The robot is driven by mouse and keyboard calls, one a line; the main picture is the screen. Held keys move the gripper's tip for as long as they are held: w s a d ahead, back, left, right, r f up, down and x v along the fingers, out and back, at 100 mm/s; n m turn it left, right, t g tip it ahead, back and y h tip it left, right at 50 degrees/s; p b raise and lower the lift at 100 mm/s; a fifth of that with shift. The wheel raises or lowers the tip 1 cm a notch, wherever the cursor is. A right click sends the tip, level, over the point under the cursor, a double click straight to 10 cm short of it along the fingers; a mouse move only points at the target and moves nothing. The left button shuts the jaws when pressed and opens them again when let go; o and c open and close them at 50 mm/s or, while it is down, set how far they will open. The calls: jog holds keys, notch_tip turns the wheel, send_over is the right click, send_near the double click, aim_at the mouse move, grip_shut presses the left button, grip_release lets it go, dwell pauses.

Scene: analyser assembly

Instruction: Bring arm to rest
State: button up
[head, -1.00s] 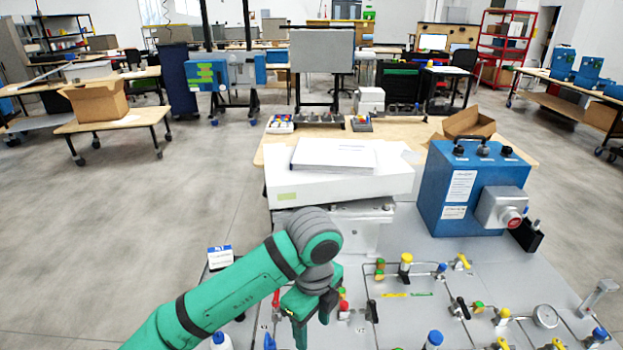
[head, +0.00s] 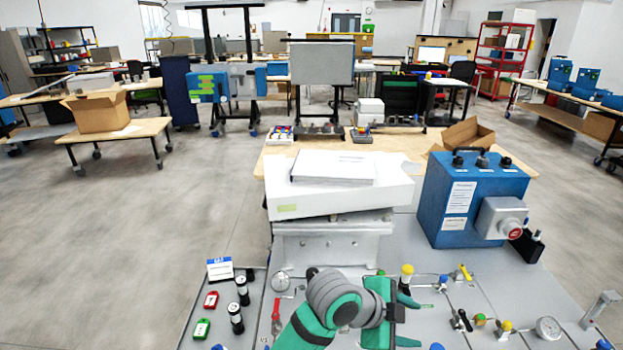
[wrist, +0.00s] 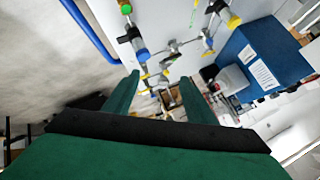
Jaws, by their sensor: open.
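My green arm reaches in from the bottom of the head view, with its grey wrist joints bent to the right. My gripper (head: 402,318) is over the grey panel at the lower middle. In the wrist view, the two green fingers of my gripper (wrist: 150,92) stand apart with nothing between them. Beyond them, the panel's pipes and coloured valves show at a distance. I see no contact between the fingers and any fitting.
A blue box with a red button (head: 474,190) stands on the panel at the right. A white analyser case (head: 330,200) stands behind the arm. A yellow-topped valve (head: 406,272) and a gauge (head: 548,328) are near.

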jog(key=w+d+r+n+t+h, duration=0.2)
jog(key=d+n+t+h, duration=0.3)
jog(key=n, duration=0.4)
jog(key=s+a+f+n+t+y, duration=0.4)
jog(key=s+a+f+n+y, duration=0.15)
jog(key=a+f+n, duration=0.2)
jog(key=s+a+f+n+t+y, duration=0.45)
jog(key=s+a+f+n, duration=0.2)
jog(key=f, duration=0.25)
jog(key=s+a+y, duration=0.1)
jog(key=s+a, duration=0.3)
jog(key=s, duration=0.3)
jog(key=s+a+f+g+y, duration=0.1)
jog(key=s+a, duration=0.3)
jog(key=s, duration=0.4)
jog(key=s+a+m+y, duration=0.1)
jog(key=s+a, duration=0.3)
jog(key=s, duration=0.4)
jog(key=shift+f+y, duration=0.3)
jog(key=shift+y, duration=0.2)
jog(key=shift+s+a, duration=0.1)
